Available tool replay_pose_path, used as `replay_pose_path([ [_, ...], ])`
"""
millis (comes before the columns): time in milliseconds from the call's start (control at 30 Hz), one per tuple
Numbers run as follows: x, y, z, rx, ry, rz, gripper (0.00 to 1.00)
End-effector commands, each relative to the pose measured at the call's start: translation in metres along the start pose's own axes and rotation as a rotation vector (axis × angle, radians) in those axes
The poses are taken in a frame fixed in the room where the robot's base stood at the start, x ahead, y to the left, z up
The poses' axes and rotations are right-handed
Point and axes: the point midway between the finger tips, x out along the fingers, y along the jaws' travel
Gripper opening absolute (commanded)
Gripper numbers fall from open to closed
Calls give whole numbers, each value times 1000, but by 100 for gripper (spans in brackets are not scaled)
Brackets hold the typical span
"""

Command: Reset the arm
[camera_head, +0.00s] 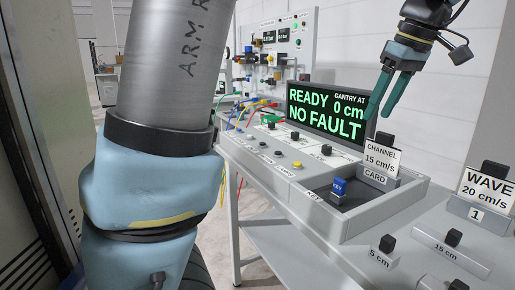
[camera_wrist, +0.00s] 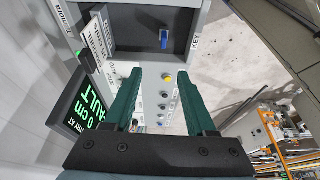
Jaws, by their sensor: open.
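My gripper (camera_head: 378,110) is at the upper right of the head view, above the console and in front of the wall. Its two teal fingers point down, apart, with nothing between them. In the wrist view, my gripper (camera_wrist: 158,78) shows its fingers spread over the console's button panel. My arm's large grey and light blue links fill the left of the head view. The display (camera_head: 325,118) reads "READY 0 cm NO FAULT" with "GANTRY AT" beside it. The blue key (camera_head: 340,187) stands in the recessed tray, apart from my gripper; it also shows in the wrist view (camera_wrist: 164,39).
The "CHANNEL 15 cm/s" card (camera_head: 382,158) stands near the tray. The "WAVE 20 cm/s" card (camera_head: 487,190) stands at the right. Blocks labelled 5 cm (camera_head: 384,255) and 15 cm (camera_head: 453,255) lie in front. A yellow button (camera_head: 298,165) is on the panel. Space above the console is clear.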

Motion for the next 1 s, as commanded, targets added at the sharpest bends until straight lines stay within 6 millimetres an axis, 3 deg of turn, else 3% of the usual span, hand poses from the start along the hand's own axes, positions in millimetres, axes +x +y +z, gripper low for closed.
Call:
replay_pose_path([
  [367,56,-28,-29,117,-66,-12,56],
  [567,104,-62,-51,217,-123,-2,56],
  [667,136,-91,-63,277,-160,14,56],
  [800,186,-149,-73,373,-206,58,56],
  [1000,236,-228,-68,482,-216,123,56],
])
